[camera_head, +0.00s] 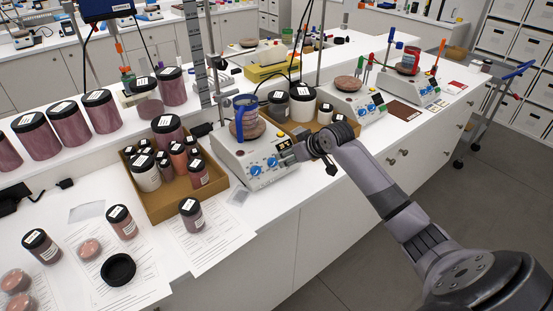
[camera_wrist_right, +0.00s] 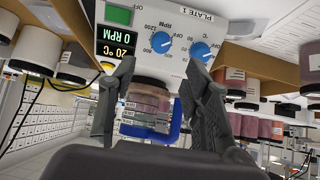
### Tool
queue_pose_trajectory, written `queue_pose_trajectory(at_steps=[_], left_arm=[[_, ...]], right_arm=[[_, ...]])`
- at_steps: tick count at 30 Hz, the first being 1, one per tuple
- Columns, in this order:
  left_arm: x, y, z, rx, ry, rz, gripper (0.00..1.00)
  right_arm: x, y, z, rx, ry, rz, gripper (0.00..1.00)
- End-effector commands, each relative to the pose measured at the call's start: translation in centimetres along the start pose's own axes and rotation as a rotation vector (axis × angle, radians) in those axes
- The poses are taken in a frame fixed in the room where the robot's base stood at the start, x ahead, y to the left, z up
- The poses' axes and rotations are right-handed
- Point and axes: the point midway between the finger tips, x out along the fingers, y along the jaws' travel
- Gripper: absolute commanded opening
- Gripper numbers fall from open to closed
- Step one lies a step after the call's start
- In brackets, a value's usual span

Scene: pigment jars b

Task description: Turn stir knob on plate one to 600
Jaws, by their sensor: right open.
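Plate one (camera_head: 238,160) is a white hot plate with two blue knobs on its front. In the right wrist view its panel is upside down, with a "PLATE 1" label and displays reading 0 RPM and 20 °C. The stir knob (camera_wrist_right: 161,42), marked RPM, also shows in the head view (camera_head: 273,162) beside the display. The second blue knob (camera_wrist_right: 200,52) is beside it. My right gripper (camera_head: 288,156) is open and empty at the panel's right end; in its wrist view the fingertips (camera_wrist_right: 160,66) straddle the stir knob's line, apparently not touching it. My left gripper is out of view.
More hot plates (camera_head: 352,103) stand to the right. Aisle floor is free in front.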

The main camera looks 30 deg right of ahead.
Motion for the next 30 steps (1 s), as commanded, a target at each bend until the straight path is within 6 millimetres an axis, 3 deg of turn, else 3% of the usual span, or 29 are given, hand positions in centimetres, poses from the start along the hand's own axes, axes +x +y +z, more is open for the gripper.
queue_pose_trajectory(at_steps=[15,21,30], left_arm=[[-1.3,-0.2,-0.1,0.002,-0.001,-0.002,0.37],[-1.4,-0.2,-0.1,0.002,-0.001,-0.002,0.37],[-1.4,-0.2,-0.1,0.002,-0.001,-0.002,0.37]], right_arm=[[8.2,-0.1,0.0,0.002,-0.001,-0.001,0.45],[9.6,0.0,0.0,0.0,0.0,0.0,0.45],[10.1,-0.1,0.0,-0.001,0.0,0.0,0.45]])
